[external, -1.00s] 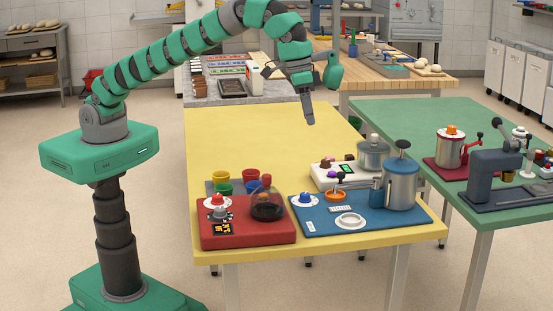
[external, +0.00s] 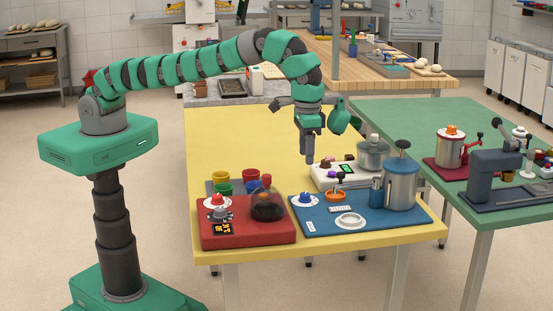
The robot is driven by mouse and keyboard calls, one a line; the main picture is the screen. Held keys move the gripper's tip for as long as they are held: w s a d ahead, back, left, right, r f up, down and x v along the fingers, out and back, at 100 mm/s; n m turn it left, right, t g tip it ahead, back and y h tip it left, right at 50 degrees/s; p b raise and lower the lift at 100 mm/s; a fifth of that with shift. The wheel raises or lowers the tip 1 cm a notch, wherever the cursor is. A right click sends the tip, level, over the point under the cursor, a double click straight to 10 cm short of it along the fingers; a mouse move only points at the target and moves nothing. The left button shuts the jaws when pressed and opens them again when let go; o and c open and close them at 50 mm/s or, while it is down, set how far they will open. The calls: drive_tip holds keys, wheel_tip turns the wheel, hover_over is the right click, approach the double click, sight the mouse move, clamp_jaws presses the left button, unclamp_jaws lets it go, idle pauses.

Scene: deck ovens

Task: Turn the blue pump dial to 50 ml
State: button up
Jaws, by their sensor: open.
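The blue pump station (external: 385,222) sits at the front right of the yellow table. Its blue dial (external: 305,198) stands on a white disc at the board's left end; its scale marks are too small to read. A steel canister (external: 400,186) with a dark knob on top stands at the board's right.
A red unit (external: 250,234) with a red knob stands left of the blue station. Several coloured cups (external: 222,177) are behind it. The yellow table's (external: 240,130) back left is clear.

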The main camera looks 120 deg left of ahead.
sight(305, 194)
wheel_tip(305, 194, down, 12)
drive_tip(key=shift+s+r, duration=0.1)
idle(0.5)
drive_tip(key=c, duration=0.9)
